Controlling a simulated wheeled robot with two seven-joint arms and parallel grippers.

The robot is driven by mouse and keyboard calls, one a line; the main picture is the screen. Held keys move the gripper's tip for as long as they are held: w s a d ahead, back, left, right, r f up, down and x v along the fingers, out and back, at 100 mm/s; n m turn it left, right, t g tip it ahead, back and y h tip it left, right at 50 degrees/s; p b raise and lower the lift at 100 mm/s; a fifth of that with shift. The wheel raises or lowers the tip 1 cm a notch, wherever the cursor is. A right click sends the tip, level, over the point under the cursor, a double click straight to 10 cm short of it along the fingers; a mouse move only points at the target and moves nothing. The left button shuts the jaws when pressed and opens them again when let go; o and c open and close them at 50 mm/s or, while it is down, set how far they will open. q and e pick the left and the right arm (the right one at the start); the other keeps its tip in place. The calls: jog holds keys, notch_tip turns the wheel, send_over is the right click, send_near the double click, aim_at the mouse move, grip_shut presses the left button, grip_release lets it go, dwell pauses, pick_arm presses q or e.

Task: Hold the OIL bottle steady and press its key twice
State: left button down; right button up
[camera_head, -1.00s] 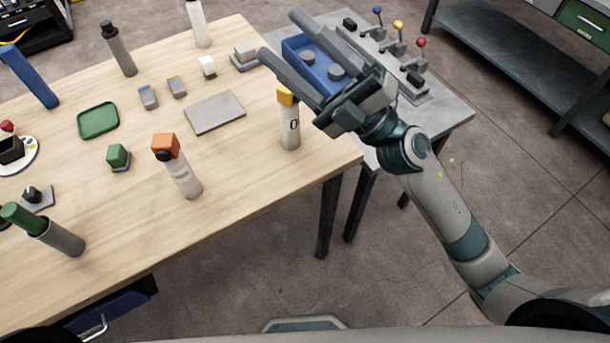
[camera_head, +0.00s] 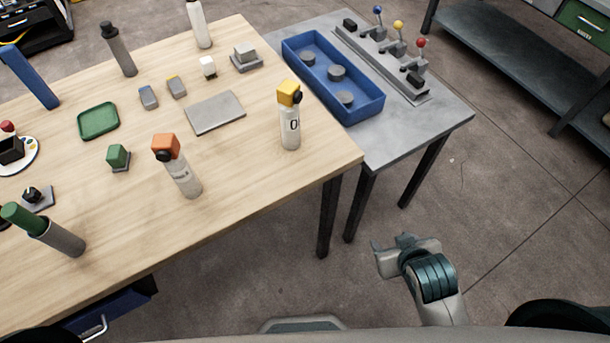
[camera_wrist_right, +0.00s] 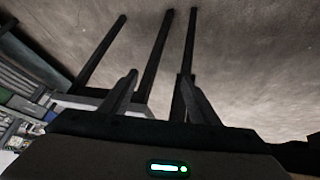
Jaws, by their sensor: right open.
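I cannot tell which is the OIL bottle. My right gripper (camera_head: 385,258) is low beyond the table's right front corner, apart from both bottles. In the right wrist view its fingers (camera_wrist_right: 158,78) are apart and empty. My left gripper is not in view.
The wooden table (camera_head: 240,180) also bears a grey plate (camera_head: 215,112), a green tray (camera_head: 98,119), small blocks and other cylinders. A grey side table (camera_head: 400,140) holds a blue bin (camera_head: 320,85) and coloured levers (camera_head: 398,35).

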jog(key=s+a+f+g, duration=0.1)
jog(key=s+f, duration=0.2)
jog(key=f, duration=0.7)
jog(key=s+f+g+y, duration=0.1)
jog(key=s+f, duration=0.3)
jog(key=f, duration=0.6)
jog(key=s+a+f+g, duration=0.1)
jog(key=s+f, duration=0.2)
jog(key=f, duration=0.8)
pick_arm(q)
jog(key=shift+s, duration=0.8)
pick_arm(e)
jog(key=s+d+f, duration=0.1)
jog(key=s+f, duration=0.9)
jog(key=f, duration=0.3)
jog(key=shift+s+d, duration=0.2)
jog(key=shift+s, duration=0.2)
